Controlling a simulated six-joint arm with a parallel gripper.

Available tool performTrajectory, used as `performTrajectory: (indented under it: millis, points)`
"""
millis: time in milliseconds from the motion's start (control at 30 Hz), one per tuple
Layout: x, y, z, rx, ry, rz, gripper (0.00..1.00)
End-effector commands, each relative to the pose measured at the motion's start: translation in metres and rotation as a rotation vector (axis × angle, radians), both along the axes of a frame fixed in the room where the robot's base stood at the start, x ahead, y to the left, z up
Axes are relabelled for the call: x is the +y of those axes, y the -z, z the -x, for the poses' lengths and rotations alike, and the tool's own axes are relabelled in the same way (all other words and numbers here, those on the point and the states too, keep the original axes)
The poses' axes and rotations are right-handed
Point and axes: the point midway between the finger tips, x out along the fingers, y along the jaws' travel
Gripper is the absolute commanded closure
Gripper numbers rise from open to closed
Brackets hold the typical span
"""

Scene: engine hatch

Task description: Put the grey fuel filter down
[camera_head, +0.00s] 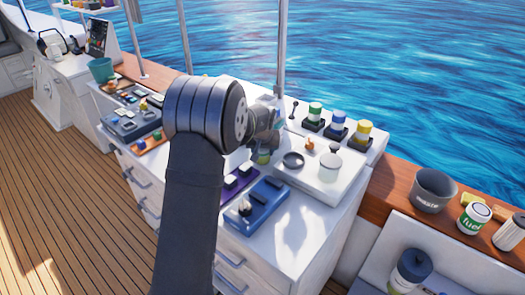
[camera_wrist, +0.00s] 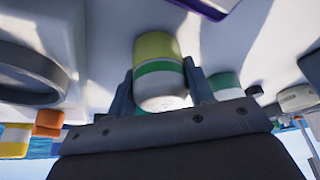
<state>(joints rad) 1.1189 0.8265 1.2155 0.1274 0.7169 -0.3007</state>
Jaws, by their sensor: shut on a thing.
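My gripper (camera_wrist: 158,84) is shut on a canister (camera_wrist: 160,50) with a yellow-green end, a green band and a white body; it does not look plainly grey. In the head view my gripper (camera_head: 264,147) is over the white counter, and the canister's yellow-green end (camera_head: 262,158) shows below it. Whether that end touches the counter I cannot tell. A pale grey-white cylinder (camera_head: 330,166) stands upright on the raised white panel (camera_head: 318,188), right of my gripper. Beside it is a dark ring (camera_head: 293,160), which also shows large in the wrist view (camera_wrist: 30,72).
Green (camera_head: 314,115), blue (camera_head: 337,125) and yellow (camera_head: 362,134) banded canisters stand in black holders behind the panel. A blue tray (camera_head: 264,205) and a purple tray (camera_head: 236,182) lie nearby. A grey bucket (camera_head: 433,190) stands right. Bare counter (camera_head: 300,228) shows in front of the panel.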

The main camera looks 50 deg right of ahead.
Motion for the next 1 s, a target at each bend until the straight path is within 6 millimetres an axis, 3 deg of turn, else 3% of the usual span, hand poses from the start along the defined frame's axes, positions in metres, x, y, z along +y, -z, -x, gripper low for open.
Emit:
performTrajectory:
  millis: [233,267,367,767,1000]
  points:
    - [0.0,0.002,0.0,0.0,0.0,0.0,0.81]
    - [0.0,0.003,0.0,0.001,0.0,-0.001,0.5]
    - [0.0,0.003,0.0,0.0,0.0,0.0,0.31]
    - [0.001,-0.005,0.001,-0.001,0.0,0.001,0.31]
    - [0.013,-0.045,0.011,-0.001,0.0,0.002,0.31]
